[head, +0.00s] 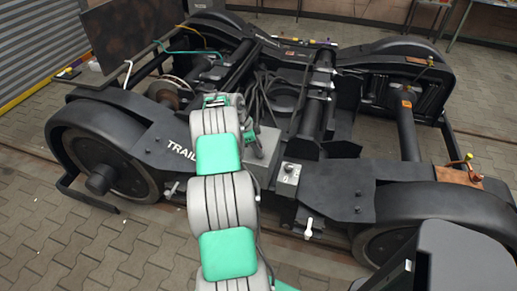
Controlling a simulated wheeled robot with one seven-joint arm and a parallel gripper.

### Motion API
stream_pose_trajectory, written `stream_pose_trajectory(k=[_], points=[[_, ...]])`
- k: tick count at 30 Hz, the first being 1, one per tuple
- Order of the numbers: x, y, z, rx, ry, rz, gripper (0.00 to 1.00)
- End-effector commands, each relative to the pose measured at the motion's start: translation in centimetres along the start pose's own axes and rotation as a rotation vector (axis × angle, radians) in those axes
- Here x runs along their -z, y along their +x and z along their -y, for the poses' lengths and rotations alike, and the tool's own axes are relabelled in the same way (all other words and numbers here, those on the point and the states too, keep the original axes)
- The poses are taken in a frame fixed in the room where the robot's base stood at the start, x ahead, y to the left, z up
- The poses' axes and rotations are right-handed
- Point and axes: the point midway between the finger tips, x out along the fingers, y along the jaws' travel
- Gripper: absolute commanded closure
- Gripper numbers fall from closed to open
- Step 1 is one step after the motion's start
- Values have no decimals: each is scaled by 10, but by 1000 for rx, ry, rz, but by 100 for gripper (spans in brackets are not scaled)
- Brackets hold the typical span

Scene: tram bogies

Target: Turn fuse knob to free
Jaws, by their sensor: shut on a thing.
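My gripper (257,153) is at the far end of my grey and green arm, in the middle of the head view. It points down against the side of a grey box (268,140) on the bogie. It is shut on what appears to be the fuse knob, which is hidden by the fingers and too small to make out. Its turned position cannot be read. To the right, a small light panel (290,172) with a dark round knob on top stands apart from my gripper.
The dark bogie frame (395,185) with large wheels (100,160) fills the view. White levers stick out at the near side (308,228) and at the left (172,188). Black cables (275,95) run behind the grey box. Paved floor (60,245) is free at the lower left.

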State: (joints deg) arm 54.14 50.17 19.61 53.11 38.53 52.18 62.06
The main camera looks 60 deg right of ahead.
Motion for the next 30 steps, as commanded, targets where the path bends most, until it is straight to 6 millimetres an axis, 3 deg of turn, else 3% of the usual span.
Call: stream_pose_trajectory(k=[11, 30], points=[[-1, 1, -1, 64, -147, 0, 100], [1, 2, -4, 289, -693, 0, 100]])
